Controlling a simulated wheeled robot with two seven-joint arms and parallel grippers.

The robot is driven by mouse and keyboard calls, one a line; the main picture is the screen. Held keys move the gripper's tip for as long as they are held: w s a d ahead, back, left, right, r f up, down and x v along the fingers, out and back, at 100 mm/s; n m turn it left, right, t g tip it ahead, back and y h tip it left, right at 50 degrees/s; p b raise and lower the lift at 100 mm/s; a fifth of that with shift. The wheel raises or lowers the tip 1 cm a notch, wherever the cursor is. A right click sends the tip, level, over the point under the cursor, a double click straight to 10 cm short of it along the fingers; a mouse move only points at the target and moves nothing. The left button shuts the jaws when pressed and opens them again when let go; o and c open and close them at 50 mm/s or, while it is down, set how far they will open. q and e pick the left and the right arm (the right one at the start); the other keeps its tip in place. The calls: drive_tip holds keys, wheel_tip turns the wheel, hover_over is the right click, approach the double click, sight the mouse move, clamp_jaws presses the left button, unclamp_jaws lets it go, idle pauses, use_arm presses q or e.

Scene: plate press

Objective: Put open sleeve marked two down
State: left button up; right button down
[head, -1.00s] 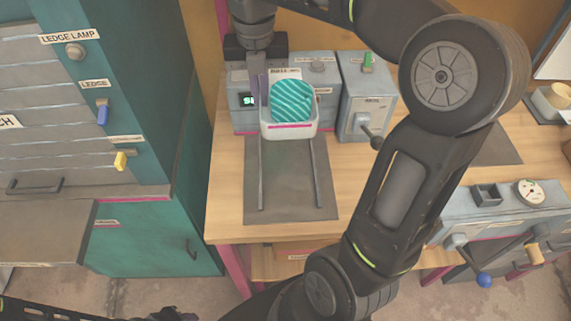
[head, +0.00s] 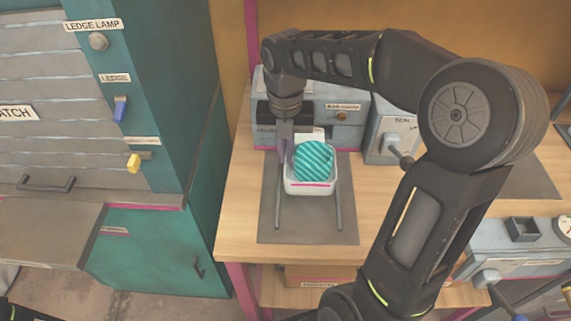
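A white open-topped sleeve (head: 311,187) with a pink stripe low on its front is over the dark mat, between two thin rails. A teal striped rounded piece (head: 314,161) sits in it and stands above its rim. I cannot read a two on it. My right gripper (head: 286,150) points down at the sleeve's left rear side and appears shut on its wall. The far finger is hidden. I cannot tell whether the sleeve touches the mat. My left gripper is out of view; only a bit of my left arm shows at the lower left corner.
The dark mat (head: 308,233) is bare in front of the sleeve. A grey machine (head: 345,107) stands behind it, and a grey box with a lever (head: 391,130) at its right. A teal cabinet (head: 158,255) stands left of the bench.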

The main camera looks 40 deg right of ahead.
drive_tip(key=shift+f, duration=2.25)
drive_tip(key=shift+f, duration=0.1)
drive_tip(key=c, duration=1.6)
unclamp_jaws()
drive_tip(key=shift+c, duration=0.2)
wheel_tip(320, 180, up, 12)
drive_tip(key=shift+r, duration=0.15)
